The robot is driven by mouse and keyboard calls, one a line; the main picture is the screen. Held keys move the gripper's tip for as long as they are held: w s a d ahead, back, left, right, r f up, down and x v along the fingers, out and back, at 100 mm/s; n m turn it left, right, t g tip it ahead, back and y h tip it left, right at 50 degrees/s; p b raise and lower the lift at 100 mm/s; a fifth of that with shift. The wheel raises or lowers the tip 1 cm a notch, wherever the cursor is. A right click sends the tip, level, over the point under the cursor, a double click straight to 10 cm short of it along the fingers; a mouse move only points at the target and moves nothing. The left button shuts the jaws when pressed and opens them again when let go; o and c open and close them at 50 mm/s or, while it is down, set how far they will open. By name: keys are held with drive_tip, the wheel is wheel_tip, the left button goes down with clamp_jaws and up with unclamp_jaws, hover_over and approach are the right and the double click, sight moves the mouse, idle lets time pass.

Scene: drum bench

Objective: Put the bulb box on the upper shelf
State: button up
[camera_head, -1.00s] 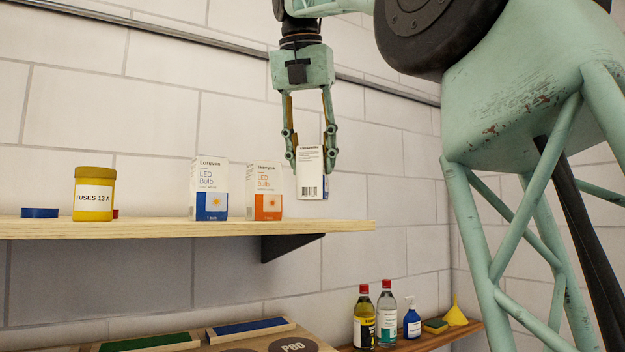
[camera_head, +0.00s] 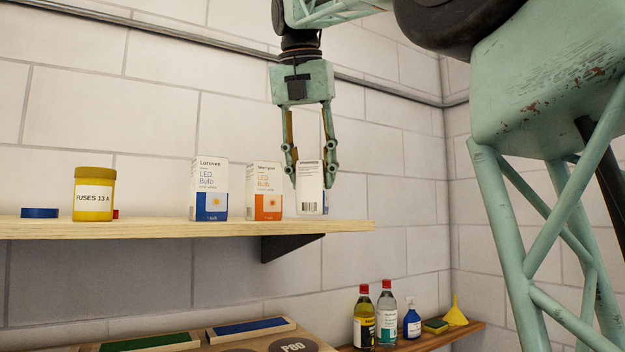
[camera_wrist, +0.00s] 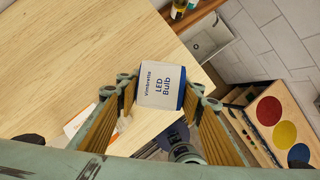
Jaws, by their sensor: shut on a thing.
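My gripper (camera_head: 310,172) is shut on a white bulb box (camera_head: 311,188) with a barcode on the side facing the head camera. The wrist view shows the box's top (camera_wrist: 160,86), marked "Vimbrette LED Bulb", with a blue edge, between the two fingers (camera_wrist: 158,92). The box is upright at the right end of the upper shelf (camera_head: 345,226). Its bottom is at about the level of the shelf top; I cannot tell whether it touches.
A lower shelf (camera_head: 440,333) holds bottles, a sponge and a funnel.

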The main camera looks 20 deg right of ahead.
drive_tip(key=shift+f, duration=0.4)
drive_tip(key=shift+f, duration=0.15)
drive_tip(key=o, duration=0.8)
drive_tip(key=shift+o, duration=0.2)
drive_tip(key=shift+v, duration=6)
